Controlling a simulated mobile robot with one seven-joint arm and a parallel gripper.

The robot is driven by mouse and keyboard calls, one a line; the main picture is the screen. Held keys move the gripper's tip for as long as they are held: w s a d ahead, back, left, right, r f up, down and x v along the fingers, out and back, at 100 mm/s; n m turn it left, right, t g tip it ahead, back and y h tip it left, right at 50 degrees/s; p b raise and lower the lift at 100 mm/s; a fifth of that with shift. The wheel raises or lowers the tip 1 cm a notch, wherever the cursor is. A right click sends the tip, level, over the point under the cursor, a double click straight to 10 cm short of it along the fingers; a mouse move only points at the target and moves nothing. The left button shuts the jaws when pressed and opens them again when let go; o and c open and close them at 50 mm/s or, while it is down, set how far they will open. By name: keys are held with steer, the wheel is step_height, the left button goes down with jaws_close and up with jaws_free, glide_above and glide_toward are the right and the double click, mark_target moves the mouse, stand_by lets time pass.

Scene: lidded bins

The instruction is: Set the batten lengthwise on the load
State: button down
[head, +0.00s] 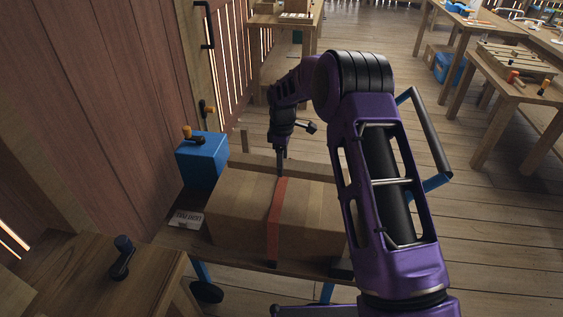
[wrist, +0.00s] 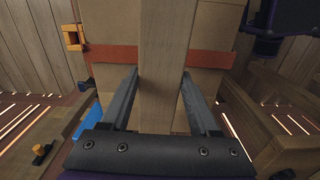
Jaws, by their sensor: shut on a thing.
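The batten (head: 255,162) is a long pale wooden bar at the far side of the load in the head view. The load is a brown box (head: 235,210) with a red strap (head: 276,215) over it, on a low cart (head: 235,257). My gripper (head: 281,168) points down and is shut on the batten near its middle. In the wrist view the batten (wrist: 165,60) runs between both fingers (wrist: 160,75) and crosses in front of the strap (wrist: 208,59). The batten lies along the box's long side. I cannot tell whether it touches the box.
A blue box (head: 203,162) with a wooden-handled item on it stands left of the load. A printed card (head: 187,219) lies on the cart. A wooden cabinet (head: 105,275) is at front left, a wall (head: 90,100) at left. Open floor (head: 490,215) lies right.

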steer(key=shift+w+a+f, duration=0.1)
steer(key=shift+a+f, duration=0.05)
steer(key=shift+f, duration=0.1)
step_height(320, 180, down, 6)
steer(key=b, duration=0.3)
steer(key=shift+f+b, duration=0.15)
steer(key=shift+b, duration=0.2)
stand_by(0.3)
steer(key=shift+f+b, duration=0.45)
steer(key=shift+f, duration=0.3)
stand_by(1.0)
steer(key=shift+c, duration=0.2)
jaws_free()
